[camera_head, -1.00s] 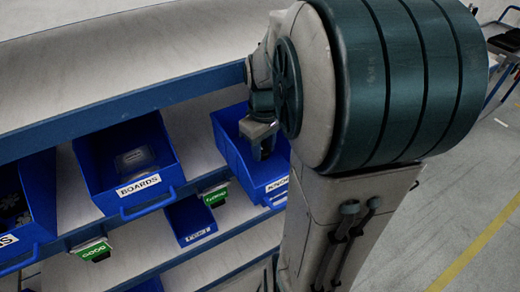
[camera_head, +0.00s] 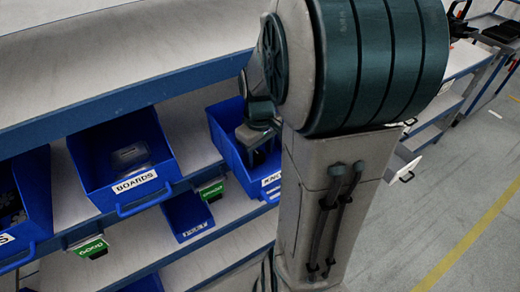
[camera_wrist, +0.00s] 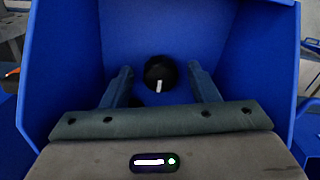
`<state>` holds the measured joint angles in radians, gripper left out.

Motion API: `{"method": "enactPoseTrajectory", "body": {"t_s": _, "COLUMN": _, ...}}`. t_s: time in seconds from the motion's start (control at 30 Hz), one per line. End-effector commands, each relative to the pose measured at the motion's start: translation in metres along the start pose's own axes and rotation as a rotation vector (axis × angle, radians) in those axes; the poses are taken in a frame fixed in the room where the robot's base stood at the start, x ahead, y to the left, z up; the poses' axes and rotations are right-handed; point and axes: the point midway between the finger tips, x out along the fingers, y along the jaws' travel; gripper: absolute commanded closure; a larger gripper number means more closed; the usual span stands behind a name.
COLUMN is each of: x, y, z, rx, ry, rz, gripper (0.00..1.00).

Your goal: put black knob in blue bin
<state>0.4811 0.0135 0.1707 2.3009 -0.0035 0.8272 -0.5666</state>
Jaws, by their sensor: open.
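A round black knob (camera_wrist: 159,72) with a white mark lies inside a blue bin (camera_wrist: 268,60) in the wrist view. A second dark shape shows just below it, partly hidden by my gripper. My gripper (camera_wrist: 160,76) is open, with its two fingers spread to either side of the knob; I cannot tell how deep they reach. In the head view the same bin (camera_head: 222,122), with a partly hidden label starting "KN", is on the shelf, and my gripper (camera_head: 258,150) reaches into it. The knob is hidden there.
A blue bin labelled BOARDS (camera_head: 85,165) stands to the left, with another blue bin (camera_head: 38,200) at the far left. A small blue bin (camera_head: 188,215) sits on the lower shelf. Green tags (camera_head: 90,248) hang from the shelf edge. The upper shelf (camera_head: 130,50) is clear.

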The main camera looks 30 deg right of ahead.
Motion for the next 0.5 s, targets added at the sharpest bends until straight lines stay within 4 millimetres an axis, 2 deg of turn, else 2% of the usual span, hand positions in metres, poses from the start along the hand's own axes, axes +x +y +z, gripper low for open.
{"method": "enactPoseTrajectory", "body": {"t_s": 0.17, "x": -0.009, "y": 0.0, "z": -0.001, "rx": 0.0, "ry": 0.003, "rz": 0.002, "gripper": 0.45}}
{"method": "enactPoseTrajectory", "body": {"t_s": 0.27, "x": -0.025, "y": 0.001, "z": -0.001, "rx": 0.0, "ry": 0.005, "rz": 0.004, "gripper": 0.45}}
{"method": "enactPoseTrajectory", "body": {"t_s": 0.5, "x": -0.078, "y": 0.001, "z": -0.002, "rx": 0.0, "ry": 0.006, "rz": 0.003, "gripper": 0.45}}
